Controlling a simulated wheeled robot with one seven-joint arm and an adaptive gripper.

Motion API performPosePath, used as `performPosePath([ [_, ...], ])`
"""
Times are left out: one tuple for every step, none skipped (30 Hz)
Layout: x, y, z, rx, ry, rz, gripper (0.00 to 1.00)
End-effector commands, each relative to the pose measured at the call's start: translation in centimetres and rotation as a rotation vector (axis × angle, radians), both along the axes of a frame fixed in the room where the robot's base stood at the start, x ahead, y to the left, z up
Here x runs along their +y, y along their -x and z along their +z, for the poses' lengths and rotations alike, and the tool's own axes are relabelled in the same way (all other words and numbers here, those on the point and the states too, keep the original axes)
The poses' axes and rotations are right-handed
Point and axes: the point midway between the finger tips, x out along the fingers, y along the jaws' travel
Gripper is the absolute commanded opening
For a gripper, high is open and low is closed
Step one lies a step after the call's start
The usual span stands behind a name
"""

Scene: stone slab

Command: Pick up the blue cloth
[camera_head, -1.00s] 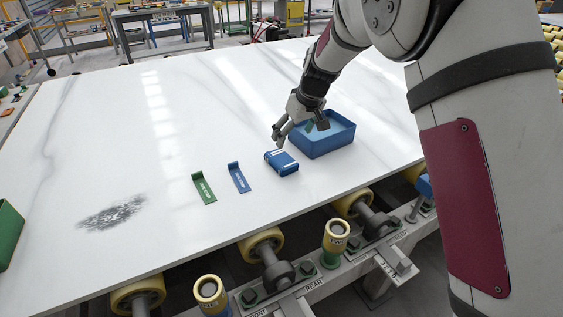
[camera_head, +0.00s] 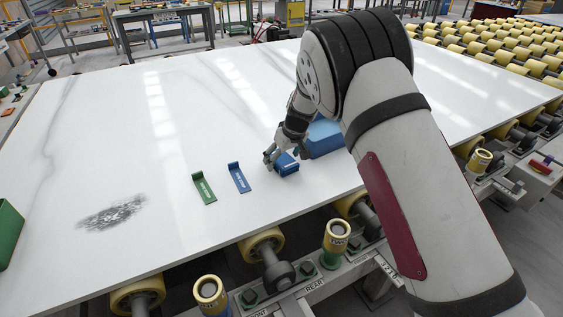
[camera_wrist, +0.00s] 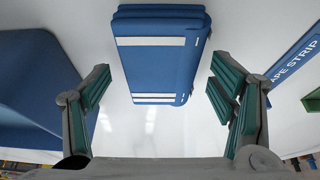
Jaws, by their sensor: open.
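The blue cloth (camera_head: 287,167) is a folded block with white stripes, lying on the pale stone slab. In the wrist view the cloth (camera_wrist: 158,55) is at the top centre, just ahead of my fingers and roughly in line with the gap between them. My gripper (camera_head: 275,158) is at the cloth's upper left side in the head view and partly covers it. In the wrist view my gripper (camera_wrist: 163,95) is open, with its green-padded fingers spread wide. Nothing is between the pads. I cannot tell whether a finger touches the cloth.
A blue bin (camera_head: 322,140), partly hidden by my arm, stands right behind the cloth. A blue strip (camera_head: 238,178) and a green strip (camera_head: 204,188) lie to the left. A dark smudge (camera_head: 112,213) marks the slab (camera_head: 160,150). A green bin (camera_head: 8,232) is at the left edge.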

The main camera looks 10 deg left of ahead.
Motion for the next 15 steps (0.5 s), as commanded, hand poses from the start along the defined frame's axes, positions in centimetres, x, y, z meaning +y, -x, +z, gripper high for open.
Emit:
performPosePath([
  [0.12, -0.06, -0.24, 0.0, 0.0, 0.0, 0.78],
  [0.13, -0.08, -0.28, 0.0, -0.001, 0.0, 0.78],
  [0.15, -0.1, -0.3, 0.0, -0.001, 0.0, 0.78],
  [0.15, -0.11, -0.28, 0.0, -0.001, 0.0, 0.78],
  [0.15, -0.1, -0.27, 0.0, -0.001, 0.0, 0.78],
  [0.15, -0.1, -0.26, 0.0, -0.001, 0.0, 0.78],
  [0.15, -0.1, -0.25, 0.0, -0.001, 0.0, 0.78],
  [0.15, -0.09, -0.26, 0.0, -0.001, 0.0, 0.78],
  [0.14, -0.09, -0.26, 0.0, -0.001, 0.0, 0.68],
  [0.14, -0.08, -0.26, 0.0, -0.001, 0.0, 0.62],
  [0.14, -0.08, -0.26, 0.0, -0.001, 0.0, 0.55],
  [0.14, -0.08, -0.25, 0.0, -0.001, 0.0, 0.46],
  [0.14, -0.08, -0.26, 0.0, -0.001, 0.0, 0.39],
  [0.14, -0.08, -0.26, 0.0, -0.001, 0.0, 0.32],
  [0.14, -0.07, -0.27, 0.001, -0.001, 0.0, 0.26],
])
